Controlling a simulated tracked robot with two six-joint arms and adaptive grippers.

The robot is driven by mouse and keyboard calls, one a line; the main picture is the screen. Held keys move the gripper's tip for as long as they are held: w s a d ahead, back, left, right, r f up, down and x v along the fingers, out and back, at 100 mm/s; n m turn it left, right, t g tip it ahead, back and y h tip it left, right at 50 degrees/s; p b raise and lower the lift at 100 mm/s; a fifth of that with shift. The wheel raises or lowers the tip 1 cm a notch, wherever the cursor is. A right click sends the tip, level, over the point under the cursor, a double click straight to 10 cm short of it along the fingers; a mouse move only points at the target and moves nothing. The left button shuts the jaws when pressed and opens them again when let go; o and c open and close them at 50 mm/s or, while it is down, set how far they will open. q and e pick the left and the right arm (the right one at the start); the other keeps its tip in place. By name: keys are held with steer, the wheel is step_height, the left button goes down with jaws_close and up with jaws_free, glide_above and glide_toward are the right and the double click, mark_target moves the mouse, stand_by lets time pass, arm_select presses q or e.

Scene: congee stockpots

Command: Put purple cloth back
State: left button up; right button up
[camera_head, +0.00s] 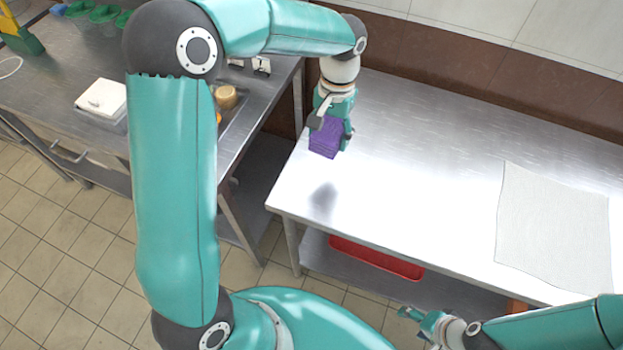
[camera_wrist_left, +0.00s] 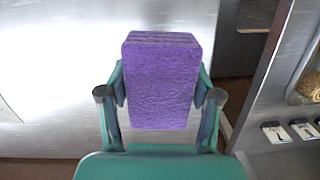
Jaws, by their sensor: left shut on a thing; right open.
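The purple cloth (camera_head: 324,143) is a folded, block-like bundle held above the left end of the steel table (camera_head: 420,130). My left gripper (camera_head: 333,122) is shut on it, and a shadow lies on the table below, so the cloth hangs clear of the surface. In the left wrist view the purple cloth (camera_wrist_left: 161,82) stands between the two fingers of the left gripper (camera_wrist_left: 160,100). My right gripper (camera_head: 420,318) is open and empty near the bottom of the head view, in front of the table's front edge.
A pale flat cloth or mat (camera_head: 555,225) lies at the table's right. A red tray (camera_head: 375,258) sits on the shelf below. Another steel counter (camera_head: 60,75) at the left holds a white box (camera_head: 102,98) and green containers (camera_head: 95,18). A gap separates the tables. The middle tabletop is clear.

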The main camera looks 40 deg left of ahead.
arm_select(q)
step_height(320, 180, up, 6)
steer(key=r+n, duration=0.1)
glide_above(306, 180)
steer(key=f, duration=1.9)
steer(key=shift+w+f, duration=0.15)
steer(key=shift+w, duration=0.05)
steer(key=shift+f, duration=0.25)
steer(key=shift+f, duration=0.15)
steer(key=o, duration=1.5)
steer(key=shift+c, duration=0.2)
